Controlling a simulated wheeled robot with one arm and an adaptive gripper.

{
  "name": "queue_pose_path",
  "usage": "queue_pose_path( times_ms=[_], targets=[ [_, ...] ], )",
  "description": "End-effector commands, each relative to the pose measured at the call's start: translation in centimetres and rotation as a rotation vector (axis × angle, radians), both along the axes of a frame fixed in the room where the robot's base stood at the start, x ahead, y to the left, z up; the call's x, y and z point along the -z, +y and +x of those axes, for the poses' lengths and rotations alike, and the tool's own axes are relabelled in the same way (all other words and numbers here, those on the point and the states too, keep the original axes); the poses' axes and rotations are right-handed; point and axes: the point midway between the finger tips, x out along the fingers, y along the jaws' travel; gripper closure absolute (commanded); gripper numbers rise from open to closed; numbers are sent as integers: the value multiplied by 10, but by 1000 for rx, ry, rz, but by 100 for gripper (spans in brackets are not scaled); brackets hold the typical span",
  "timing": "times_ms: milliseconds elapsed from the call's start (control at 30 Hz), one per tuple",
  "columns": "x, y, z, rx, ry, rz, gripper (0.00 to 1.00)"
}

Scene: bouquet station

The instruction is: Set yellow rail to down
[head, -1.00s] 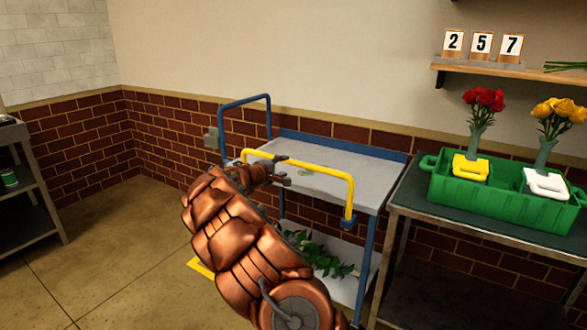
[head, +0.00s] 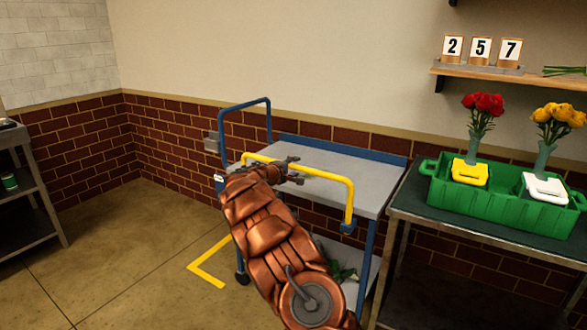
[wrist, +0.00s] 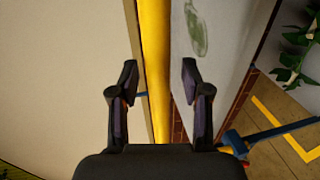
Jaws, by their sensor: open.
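The yellow rail (head: 328,175) is a bent bar along the near side of the blue-framed grey cart (head: 365,190). It stands raised above the cart's top shelf, its right end bending down to a blue bracket (head: 348,227). My gripper (head: 296,169) is at the rail's middle, and my arm hides part of the rail's left side. In the wrist view the rail (wrist: 155,50) runs lengthwise between the two spread fingers of my gripper (wrist: 159,77). The fingers are open, with gaps on both sides. I cannot tell how deep the rail sits between them.
A green crate (head: 495,205) with flower vases stands on the table at right. Leaves (head: 340,265) lie on the cart's lower shelf. A blue handle (head: 245,102) rises at the cart's left end. A yellow floor mark (head: 205,270) lies on open floor at left.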

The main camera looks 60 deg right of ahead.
Motion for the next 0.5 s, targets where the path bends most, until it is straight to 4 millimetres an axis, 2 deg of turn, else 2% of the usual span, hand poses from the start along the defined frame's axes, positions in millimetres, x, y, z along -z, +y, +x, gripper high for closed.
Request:
queue_pose_path(
  times_ms=[233,500],
  targets=[
    [0,0,0,1,0,0,53],
    [0,0,0,1,0,0,80]
  ],
)
